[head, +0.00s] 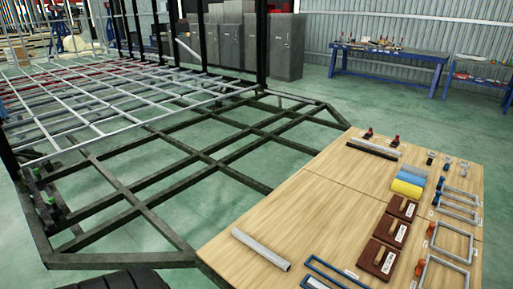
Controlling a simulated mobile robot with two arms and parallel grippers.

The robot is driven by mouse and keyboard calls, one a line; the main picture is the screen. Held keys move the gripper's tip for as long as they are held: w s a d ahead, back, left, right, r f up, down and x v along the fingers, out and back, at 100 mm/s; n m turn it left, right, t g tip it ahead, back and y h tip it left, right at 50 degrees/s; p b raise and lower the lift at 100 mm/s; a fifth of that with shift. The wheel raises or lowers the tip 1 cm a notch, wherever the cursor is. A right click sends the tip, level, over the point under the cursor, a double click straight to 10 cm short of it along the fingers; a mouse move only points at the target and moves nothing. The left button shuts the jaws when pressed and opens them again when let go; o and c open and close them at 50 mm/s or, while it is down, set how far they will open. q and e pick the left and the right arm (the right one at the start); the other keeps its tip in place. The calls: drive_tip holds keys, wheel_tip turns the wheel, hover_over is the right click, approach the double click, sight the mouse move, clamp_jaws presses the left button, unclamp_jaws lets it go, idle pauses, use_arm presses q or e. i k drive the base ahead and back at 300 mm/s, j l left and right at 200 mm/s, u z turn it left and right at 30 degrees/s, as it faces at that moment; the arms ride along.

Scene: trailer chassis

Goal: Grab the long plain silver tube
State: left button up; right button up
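A plain silver tube (262,250) lies on the wooden table at its near left part, slanting from upper left to lower right. It lies apart from the other things. A second light grey tube (378,145) lies near the far left edge of the table, beside a black bar (371,151). Neither of my grippers shows in the head view.
The wooden table (330,200) also holds brown boxes (383,258), blue and yellow rolls (407,188), grey frames and a blue frame (340,276). The dark trailer chassis (150,205) stands left of it. Bare wood surrounds the near silver tube.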

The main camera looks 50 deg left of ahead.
sight(281, 262)
drive_tip(key=u, duration=1.6)
